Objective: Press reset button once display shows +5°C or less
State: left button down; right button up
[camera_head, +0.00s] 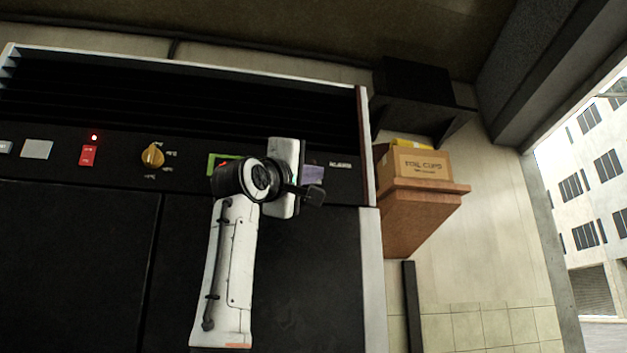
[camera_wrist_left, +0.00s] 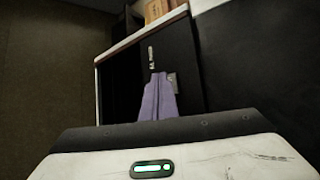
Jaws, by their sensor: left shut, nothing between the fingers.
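The display (camera_head: 214,161) is a green-edged window on the black control panel. My left arm covers most of it; a bit of red shows, but I cannot read a value. My left gripper (camera_head: 314,174) is at the panel, right of the display, its purple fingers partly behind my wrist. In the left wrist view its fingers (camera_wrist_left: 158,98) are shut and empty, pointing at the panel. A small grey piece (camera_wrist_left: 172,77), perhaps the reset button, shows beside the fingertips; I cannot tell if they touch it. My right gripper is not in view.
The panel also has an orange knob (camera_head: 153,155), a red switch (camera_head: 88,155) under a lit red lamp (camera_head: 94,138), and a pale square (camera_head: 37,149). A cardboard box (camera_head: 420,165) sits on a wooden shelf (camera_head: 425,208) right of the cabinet.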

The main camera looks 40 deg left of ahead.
pick_arm(q)
jog(key=s+d+b, duration=0.2)
jog(key=s+d, duration=0.1)
jog(key=shift+s+d, duration=0.15)
jog(key=shift+d, duration=0.25)
dwell(1.0)
